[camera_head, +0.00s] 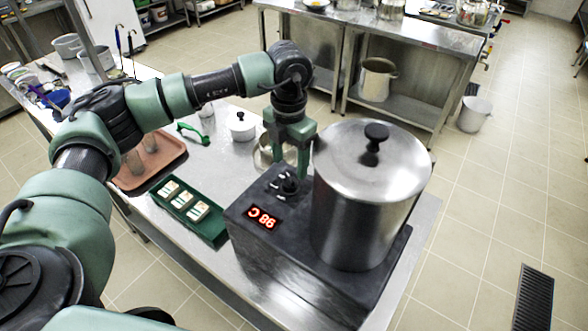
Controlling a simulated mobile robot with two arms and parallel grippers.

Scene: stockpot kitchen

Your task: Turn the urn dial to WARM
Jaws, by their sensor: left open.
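The urn is a large lidded steel pot (345,205) on a dark base (290,250), near the front right of the steel table. A small black dial (289,186) with pale marks around it sits on the base's top, left of the pot. The marks are too small to read. My right gripper is not in view.
A green tray with small pale blocks (184,207) lies left of the base. A brown tray (150,160), a green-handled tool (192,131) and a white lidded pot (241,127) are farther back. A steel bench (400,35) stands behind.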

